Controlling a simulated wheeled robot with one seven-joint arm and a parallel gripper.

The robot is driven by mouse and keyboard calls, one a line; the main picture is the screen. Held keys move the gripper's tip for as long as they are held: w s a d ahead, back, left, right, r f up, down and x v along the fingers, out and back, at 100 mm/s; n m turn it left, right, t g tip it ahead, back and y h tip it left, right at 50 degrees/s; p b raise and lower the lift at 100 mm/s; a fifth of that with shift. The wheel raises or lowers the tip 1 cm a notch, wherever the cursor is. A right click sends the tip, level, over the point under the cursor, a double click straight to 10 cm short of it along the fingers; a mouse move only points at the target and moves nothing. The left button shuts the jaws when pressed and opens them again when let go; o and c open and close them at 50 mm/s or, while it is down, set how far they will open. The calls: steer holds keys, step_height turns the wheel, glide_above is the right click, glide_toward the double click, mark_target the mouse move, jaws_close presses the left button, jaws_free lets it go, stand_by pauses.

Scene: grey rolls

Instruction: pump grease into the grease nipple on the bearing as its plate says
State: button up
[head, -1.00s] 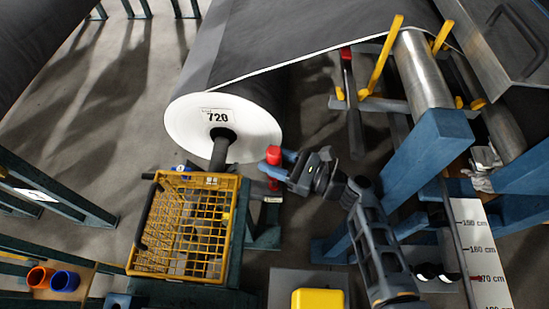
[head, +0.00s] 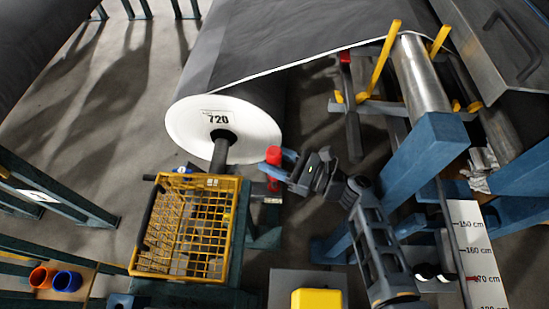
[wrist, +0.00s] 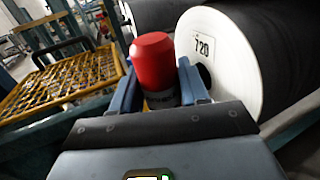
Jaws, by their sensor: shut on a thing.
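A red-capped cylinder (head: 273,155) stands upright just right of the big roll's white end in the head view. In the wrist view the red cylinder (wrist: 153,62) has a dark lower part with pale lettering too small to read. My gripper (head: 280,168) is shut on it, with one blue finger on each side; the fingers also show in the wrist view (wrist: 155,95). The cylinder's lower end is hidden in the wrist view. I cannot make out a bearing, a grease nipple or a readable instruction plate.
A grey roll (head: 205,130) marked 720 lies close behind my gripper. A yellow wire basket (head: 190,225) stands at its left. A blue post (head: 425,165) is at the right. A yellow block (head: 316,299) is in front. Orange and blue rings (head: 66,281) lie at lower left.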

mark_target(275, 150)
steer(key=shift+r, duration=0.1)
steer(key=shift+r+p, duration=1.95)
steer(key=shift+r, duration=0.55)
